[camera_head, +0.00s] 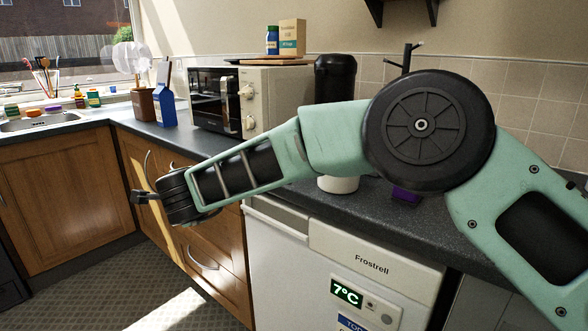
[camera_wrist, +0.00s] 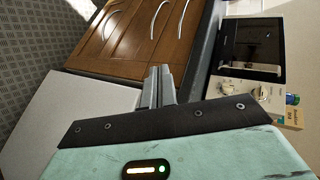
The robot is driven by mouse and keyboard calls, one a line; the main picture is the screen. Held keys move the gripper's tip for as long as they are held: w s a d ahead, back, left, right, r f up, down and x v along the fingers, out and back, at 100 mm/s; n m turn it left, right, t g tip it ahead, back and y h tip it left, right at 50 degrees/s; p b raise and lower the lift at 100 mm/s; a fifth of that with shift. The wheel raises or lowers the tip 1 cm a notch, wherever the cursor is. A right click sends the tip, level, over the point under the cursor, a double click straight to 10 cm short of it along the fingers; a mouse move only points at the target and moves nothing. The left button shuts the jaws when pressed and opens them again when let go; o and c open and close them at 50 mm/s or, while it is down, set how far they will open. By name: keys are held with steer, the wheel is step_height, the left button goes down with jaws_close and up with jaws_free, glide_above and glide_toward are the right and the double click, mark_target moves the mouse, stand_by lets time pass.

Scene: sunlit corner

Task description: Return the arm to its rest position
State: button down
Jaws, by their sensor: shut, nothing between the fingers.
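My arm, pale green with black joints, reaches across the head view from the lower right to the left. My gripper (camera_head: 138,197) is at its left end, in front of the wooden cabinet doors and below the counter's edge. In the wrist view my gripper (camera_wrist: 159,72) shows as two grey fingers close together. It is shut and empty. The fingers touch nothing that I can see. The arm hides part of the counter and of the white appliance behind it.
A dark counter (camera_head: 455,233) runs behind the arm, with a microwave (camera_head: 212,100), a blue carton (camera_head: 166,107) and a black canister (camera_head: 335,75) on it. A white fridge (camera_head: 280,262) stands below it. The patterned floor (camera_head: 110,290) at the lower left is clear.

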steer(key=s+d+r+n+g+y, duration=0.2)
steer(key=s+d+r+n+g, duration=0.1)
steer(key=s+n, duration=0.35)
steer(key=s+d+r+n+g+y, duration=0.2)
steer(key=s+d+r+n, duration=0.1)
steer(key=s+n, duration=0.3)
steer(key=s+d+f+n+g+h, duration=0.25)
steer(key=s+d, duration=0.55)
steer(key=d, duration=0.4)
steer(key=s+d+f+n+g+h, duration=0.25)
steer(key=s+d, duration=0.55)
steer(key=d, duration=0.4)
steer(key=s+d+f+n+g+h, duration=0.1)
steer(key=s+d+f+n+h, duration=0.25)
steer(key=s+d, duration=0.6)
step_height(320, 180, up, 14)
steer(key=w+d+m+p, duration=0.1)
steer(key=w+p, duration=0.1)
steer(key=p, duration=1.1)
steer(key=shift+f+p, duration=0.15)
steer(key=shift+p, duration=0.2)
